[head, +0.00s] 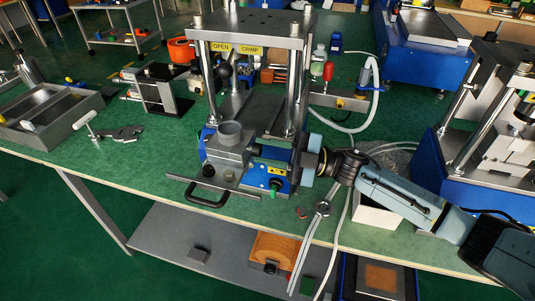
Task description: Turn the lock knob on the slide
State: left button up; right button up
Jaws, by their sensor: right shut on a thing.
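The slide (228,158) sits at the front of the press, with a grey block and round collar on top and a black bow handle (208,196) at its front. My right gripper (308,159) reaches in from the right and is shut at the slide's right end. Its blue-grey fingers close around the lock knob there, which they mostly hide. A small dark green knob (276,185) shows on the blue front housing, below a yellow label. My left gripper is not in view.
The press columns (299,85) and OPEN/CRIMP plate (236,49) rise behind the slide. A ball-ended lever (225,71) hangs at the left. A grey tray (38,117), a T-handled tool (92,123) and white hose (345,127) lie around. The bench's front left is mostly clear.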

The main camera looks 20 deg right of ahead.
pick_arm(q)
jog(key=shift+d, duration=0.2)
pick_arm(e)
jog(key=shift+w+r+n+g+h, duration=0.1)
jog(key=shift+n+g+h, duration=0.35)
jog(key=shift+n, duration=1.2)
jog(key=shift+s+r+n+g+h, duration=0.1)
jog(key=shift+n+g+h, duration=0.35)
jog(key=shift+n, duration=1.15)
jog(key=shift+w+r+n+g+h, duration=0.1)
jog(key=shift+n+g+h, duration=0.35)
jog(key=shift+n, duration=1.2)
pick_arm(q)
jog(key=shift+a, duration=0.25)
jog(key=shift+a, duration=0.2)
pick_arm(e)
jog(key=o, duration=1)
jog(key=shift+d, duration=0.1)
